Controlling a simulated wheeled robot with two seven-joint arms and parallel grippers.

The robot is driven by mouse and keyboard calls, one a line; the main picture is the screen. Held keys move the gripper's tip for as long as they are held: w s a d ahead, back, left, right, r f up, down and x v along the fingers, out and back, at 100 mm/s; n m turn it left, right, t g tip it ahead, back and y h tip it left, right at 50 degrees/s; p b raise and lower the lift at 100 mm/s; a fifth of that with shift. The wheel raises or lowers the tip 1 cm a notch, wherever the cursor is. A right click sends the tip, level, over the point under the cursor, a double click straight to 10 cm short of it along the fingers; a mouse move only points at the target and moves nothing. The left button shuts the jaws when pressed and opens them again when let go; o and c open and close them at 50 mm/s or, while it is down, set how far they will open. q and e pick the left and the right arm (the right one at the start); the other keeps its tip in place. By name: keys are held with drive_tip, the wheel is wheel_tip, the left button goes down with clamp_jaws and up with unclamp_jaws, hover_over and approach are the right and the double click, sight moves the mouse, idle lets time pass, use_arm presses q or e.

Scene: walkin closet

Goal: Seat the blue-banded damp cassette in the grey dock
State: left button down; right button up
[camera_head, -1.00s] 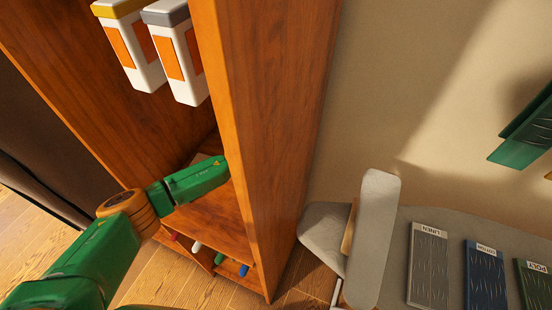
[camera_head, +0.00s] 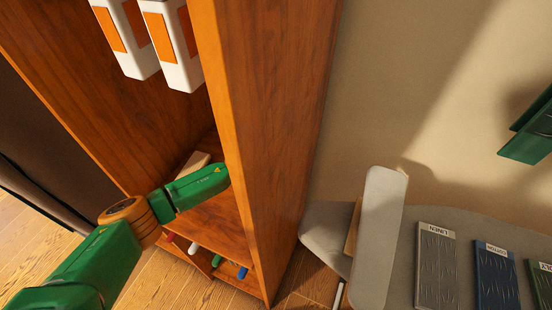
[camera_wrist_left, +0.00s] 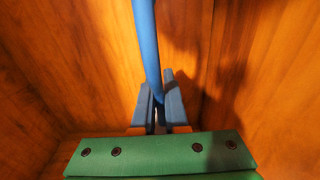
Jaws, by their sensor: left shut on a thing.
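My left arm (camera_head: 195,190) reaches into the wooden cabinet, and its gripper is hidden behind the upright panel in the head view. In the left wrist view my left gripper (camera_wrist_left: 158,115) is shut on a slim blue rod-like piece (camera_wrist_left: 146,45), which runs up out of the picture. I cannot tell whether it belongs to the damp cassette. A small blue end (camera_head: 242,272) shows in the low cubbies beside green, white and red ones. I cannot make out the grey dock. My right gripper is not in view.
The upright panel (camera_head: 270,150) is close beside my left arm. A pale block (camera_head: 193,163) lies on the shelf behind the arm. At right, a grey board (camera_head: 395,290) bears fabric swatches (camera_head: 436,265).

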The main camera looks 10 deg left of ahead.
use_arm(q)
drive_tip(key=shift+f, duration=0.25)
drive_tip(key=c, duration=0.9)
unclamp_jaws()
drive_tip(key=shift+o, duration=0.2)
